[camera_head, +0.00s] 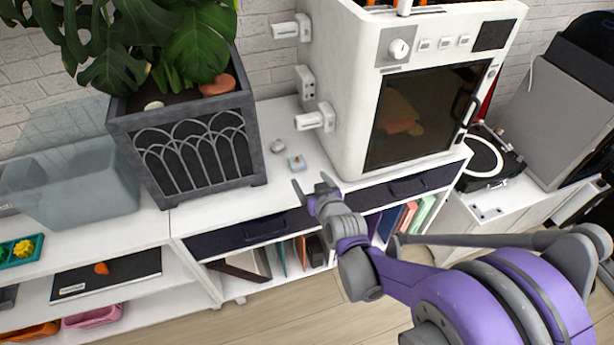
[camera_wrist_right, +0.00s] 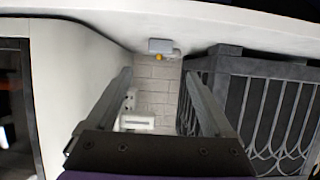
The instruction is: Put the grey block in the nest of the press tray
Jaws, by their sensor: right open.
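My right gripper (camera_head: 312,184) is open and empty, just in front of the white cabinet top. It points toward two small items between the planter and the white machine. A small pale blue-grey square piece (camera_head: 296,163) with an orange spot lies nearest the fingertips. It also shows beyond and between my open fingers (camera_wrist_right: 158,76) in the right wrist view, as a grey-blue piece (camera_wrist_right: 160,45). A small rounded grey item (camera_head: 278,146) lies just behind it. I cannot tell for certain which is the grey block or the press tray. My left gripper is out of view.
A dark planter (camera_head: 190,145) stands to the left, and a white machine (camera_head: 345,90) with a dark door to the right. The cabinet top (camera_head: 225,205) is clear in front of the planter.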

